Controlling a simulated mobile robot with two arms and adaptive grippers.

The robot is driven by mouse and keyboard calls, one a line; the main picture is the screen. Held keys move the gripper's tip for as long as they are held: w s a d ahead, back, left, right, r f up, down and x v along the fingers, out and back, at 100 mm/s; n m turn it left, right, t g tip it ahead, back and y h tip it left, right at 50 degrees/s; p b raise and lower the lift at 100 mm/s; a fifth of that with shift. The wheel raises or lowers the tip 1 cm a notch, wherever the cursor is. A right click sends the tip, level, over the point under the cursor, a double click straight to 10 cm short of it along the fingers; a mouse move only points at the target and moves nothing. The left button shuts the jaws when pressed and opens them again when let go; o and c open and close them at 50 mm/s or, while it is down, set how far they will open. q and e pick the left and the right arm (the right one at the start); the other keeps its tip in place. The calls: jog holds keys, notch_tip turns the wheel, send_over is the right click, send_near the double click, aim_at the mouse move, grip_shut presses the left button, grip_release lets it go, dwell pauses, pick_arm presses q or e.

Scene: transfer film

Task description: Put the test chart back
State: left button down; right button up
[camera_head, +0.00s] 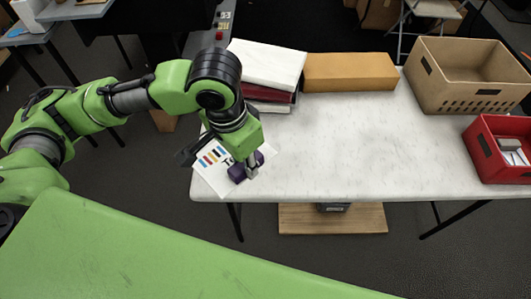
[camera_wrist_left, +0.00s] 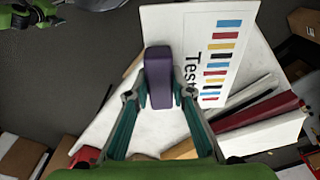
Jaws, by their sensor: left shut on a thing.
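The test chart (camera_head: 213,176), a white sheet with coloured bars and the letters "Test", is at the table's near left corner in the head view. It also shows at the top of the left wrist view (camera_wrist_left: 243,58). A purple block (camera_head: 236,174) is against the chart and covers part of it; I cannot tell whether it is fixed to it. My left gripper (camera_head: 252,167) points down there, its fingers shut on the purple block, which also shows in the left wrist view (camera_wrist_left: 158,75). Whether the chart lies flat or is lifted is unclear. My right gripper is out of view.
The white table (camera_head: 370,150) is clear in the middle. Thick binders (camera_head: 266,65) are stacked behind my left gripper, beside an orange-brown box (camera_head: 350,72). A tan crate (camera_head: 465,85) and a red crate (camera_head: 484,156) with things inside stand at the right.

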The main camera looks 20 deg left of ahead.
pick_arm(q)
jog(key=s+d+f+m+p, duration=0.1)
jog(key=s+d+f+m, duration=0.15)
jog(key=s+m, duration=0.2)
send_over(269, 176)
jog(key=s, duration=0.1)
notch_tip(269, 176, down, 9)
jog(key=shift+s+a+f+p, duration=0.1)
jog(key=shift+a+f+p, duration=0.05)
jog(key=shift+p, duration=0.25)
jog(key=shift+w+f, duration=0.4)
jog(key=shift+f, duration=0.15)
jog(key=shift+a+f+p, duration=0.1)
jog(key=shift+f+p, duration=0.2)
jog(key=shift+f, duration=1.3)
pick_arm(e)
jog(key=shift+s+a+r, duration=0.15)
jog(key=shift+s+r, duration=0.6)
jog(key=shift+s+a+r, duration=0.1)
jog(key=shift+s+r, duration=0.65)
pick_arm(q)
jog(key=c, duration=2)
grip_release()
jog(key=shift+f, duration=0.1)
jog(key=shift+o, duration=1.1)
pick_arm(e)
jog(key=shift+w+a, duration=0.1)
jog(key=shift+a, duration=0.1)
